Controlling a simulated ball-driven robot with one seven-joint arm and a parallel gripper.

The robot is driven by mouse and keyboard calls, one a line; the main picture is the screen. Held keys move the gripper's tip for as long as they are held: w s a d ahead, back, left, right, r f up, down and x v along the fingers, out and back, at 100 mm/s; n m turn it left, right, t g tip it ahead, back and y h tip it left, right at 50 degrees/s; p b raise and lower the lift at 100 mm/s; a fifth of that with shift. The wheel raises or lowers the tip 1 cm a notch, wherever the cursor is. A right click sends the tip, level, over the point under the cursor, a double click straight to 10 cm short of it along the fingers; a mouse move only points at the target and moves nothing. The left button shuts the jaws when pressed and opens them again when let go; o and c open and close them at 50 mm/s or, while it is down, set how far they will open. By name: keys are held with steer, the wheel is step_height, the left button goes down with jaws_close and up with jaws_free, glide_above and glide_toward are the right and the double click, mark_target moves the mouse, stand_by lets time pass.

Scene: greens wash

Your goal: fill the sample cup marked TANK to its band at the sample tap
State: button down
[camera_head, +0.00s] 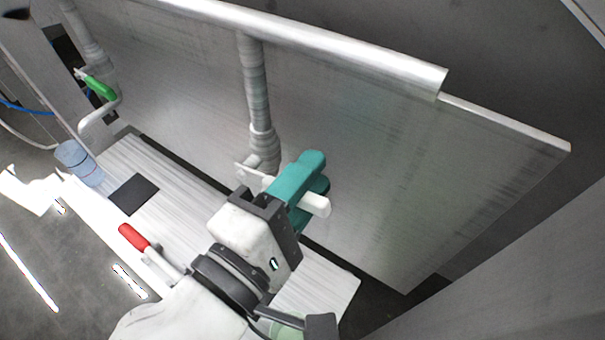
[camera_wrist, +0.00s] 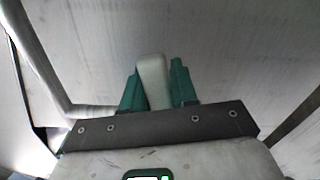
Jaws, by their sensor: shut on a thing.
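My gripper (camera_head: 312,178), with teal fingers, is shut on a pale lever handle (camera_head: 316,206) at the lower end of a grey vertical pipe (camera_head: 255,85). In the wrist view, the pale handle (camera_wrist: 153,82) stands between the two fingers. A bluish clear cup (camera_head: 78,163) with a dark line around it stands upright at the left end of the white ledge, below and left of a curved spout (camera_head: 97,118) with a green lever (camera_head: 101,88). A pale green round thing (camera_head: 286,324), perhaps another cup, is partly hidden by my arm. No markings are readable.
A large metal panel (camera_head: 370,170) rises behind the ledge (camera_head: 160,165). A dark square pad (camera_head: 132,194) lies on the ledge. A red-handled lever (camera_head: 134,237) is at its front edge, left of my arm. Blue and white hoses (camera_head: 22,108) hang at far left.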

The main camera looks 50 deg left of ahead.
steer(key=shift+d+f+m+b, duration=0.1)
steer(key=shift+f+m+b, duration=0.65)
steer(key=shift+f+m, duration=0.5)
steer(key=shift+r, duration=0.2)
steer(key=c, duration=1)
jaws_free()
steer(key=shift+o, duration=0.2)
steer(key=b+v, duration=0.1)
steer(key=v, duration=0.9)
steer(key=shift+s, duration=0.35)
steer(key=shift+d, duration=0.15)
